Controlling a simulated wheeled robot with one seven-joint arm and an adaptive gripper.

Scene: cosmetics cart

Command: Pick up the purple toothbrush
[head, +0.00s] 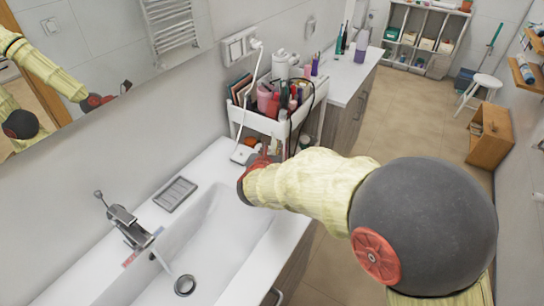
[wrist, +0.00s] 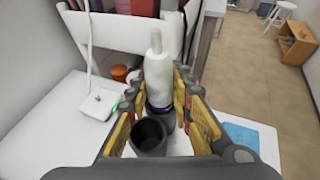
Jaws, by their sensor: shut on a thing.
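My gripper (wrist: 165,104) has its yellow-and-grey fingers on both sides of a slim white bottle-like thing (wrist: 158,72) with a narrow top and a dark purple band near its foot. It stands upright between the fingers, its lower end partly hidden. I cannot tell for certain that this is the purple toothbrush; no brush head shows clearly. A dark open cup (wrist: 150,136) is between the fingers, nearer the wrist. In the head view my gripper (head: 257,164) is low in front of the cart, mostly hidden by my arm.
The white cart (head: 318,98) holds crowded cosmetics just behind. A white device with a cable (wrist: 95,103) and a small orange pot (wrist: 119,73) are left of the gripper. A blue cloth-like square (wrist: 241,137) lies right.

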